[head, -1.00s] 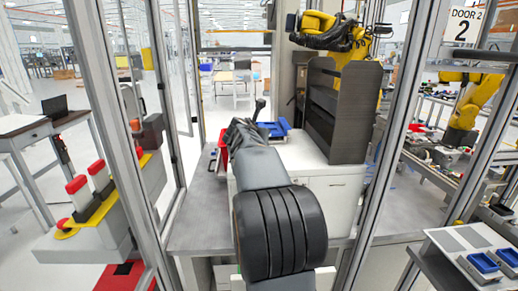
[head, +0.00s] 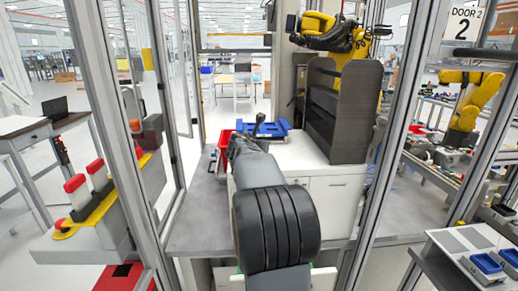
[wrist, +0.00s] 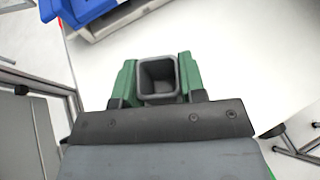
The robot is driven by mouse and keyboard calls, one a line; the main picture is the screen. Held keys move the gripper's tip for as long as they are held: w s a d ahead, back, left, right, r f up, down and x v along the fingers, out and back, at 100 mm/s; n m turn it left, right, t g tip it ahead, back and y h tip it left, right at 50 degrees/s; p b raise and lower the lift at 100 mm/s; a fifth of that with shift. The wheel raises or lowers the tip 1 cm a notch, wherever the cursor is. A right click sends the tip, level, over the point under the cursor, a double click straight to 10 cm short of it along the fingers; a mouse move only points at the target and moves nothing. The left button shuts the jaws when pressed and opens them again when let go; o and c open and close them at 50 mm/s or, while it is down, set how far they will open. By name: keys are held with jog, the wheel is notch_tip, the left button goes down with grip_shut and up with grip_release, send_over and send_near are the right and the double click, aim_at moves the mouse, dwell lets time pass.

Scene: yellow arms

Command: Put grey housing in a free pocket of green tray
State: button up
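The grey housing (wrist: 158,80), a hollow square cup with its open end facing the camera, sits between the green fingers of my gripper (wrist: 158,75) in the wrist view. The fingers close on its left and right sides, and it is held over or in front of a white surface; the height is unclear. In the head view my own arm hides the housing and fingers. I cannot make out the green tray or its pockets in either current view.
A blue bin (head: 265,129) stands on the white cabinet (head: 310,160), with a red bin (head: 224,138) left of it. A dark shelf rack (head: 343,105) rises at the right. Part of a blue bin (wrist: 90,8) shows at the wrist view's upper left. Framed posts flank the cell.

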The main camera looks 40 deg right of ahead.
jog(key=o, duration=0.4)
jog(key=shift+o, duration=0.2)
